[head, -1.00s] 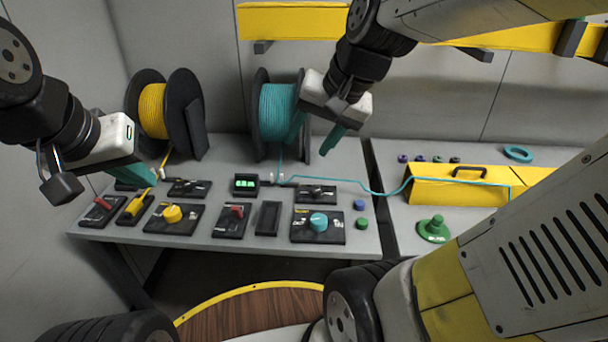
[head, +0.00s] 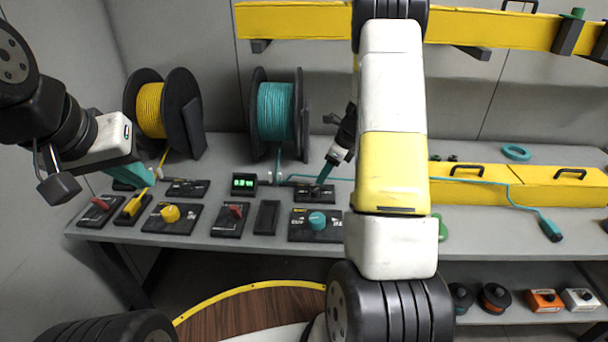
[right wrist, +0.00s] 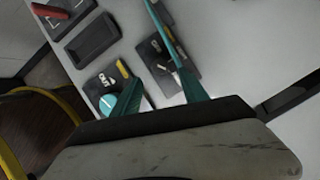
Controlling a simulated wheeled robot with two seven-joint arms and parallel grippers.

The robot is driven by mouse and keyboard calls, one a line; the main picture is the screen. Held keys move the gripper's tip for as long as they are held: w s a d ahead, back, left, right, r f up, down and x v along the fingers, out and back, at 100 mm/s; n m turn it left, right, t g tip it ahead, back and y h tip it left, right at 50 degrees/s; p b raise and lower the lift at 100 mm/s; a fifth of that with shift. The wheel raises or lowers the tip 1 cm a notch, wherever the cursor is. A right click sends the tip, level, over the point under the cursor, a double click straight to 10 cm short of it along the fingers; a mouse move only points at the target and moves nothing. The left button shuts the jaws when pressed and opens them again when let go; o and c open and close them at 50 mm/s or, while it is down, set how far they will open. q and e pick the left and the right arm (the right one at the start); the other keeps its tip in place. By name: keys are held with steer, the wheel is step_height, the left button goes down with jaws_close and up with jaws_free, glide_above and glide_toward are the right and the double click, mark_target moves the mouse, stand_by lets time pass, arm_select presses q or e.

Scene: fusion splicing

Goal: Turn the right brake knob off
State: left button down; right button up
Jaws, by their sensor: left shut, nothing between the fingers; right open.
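The teal round knob (head: 317,221), which I take for the right brake knob, sits on a dark plate (head: 299,235) near the table's front edge. A pale line crosses its top. My right gripper (head: 326,171) is above the table behind the knob, its fingers partly hidden by my forearm. In the right wrist view its teal fingers (right wrist: 160,95) are apart, with nothing seen between them. The knob (right wrist: 107,104) shows beside the left finger, partly covered by it; contact cannot be told. My left gripper (head: 128,174) is shut and empty over the table's left side.
A yellow knob (head: 170,213) and red-levered switches (head: 234,212) stand left of the teal knob. A small dark device (head: 315,193) lies just behind it. Yellow (head: 150,110) and teal (head: 275,112) spools stand behind. A teal cable (head: 470,178) runs right across yellow boxes.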

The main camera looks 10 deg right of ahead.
mark_target(315, 189)
steer(key=x, duration=0.7)
steer(key=shift+a+f, duration=0.1)
steer(key=shift+f, duration=0.2)
jaws_close()
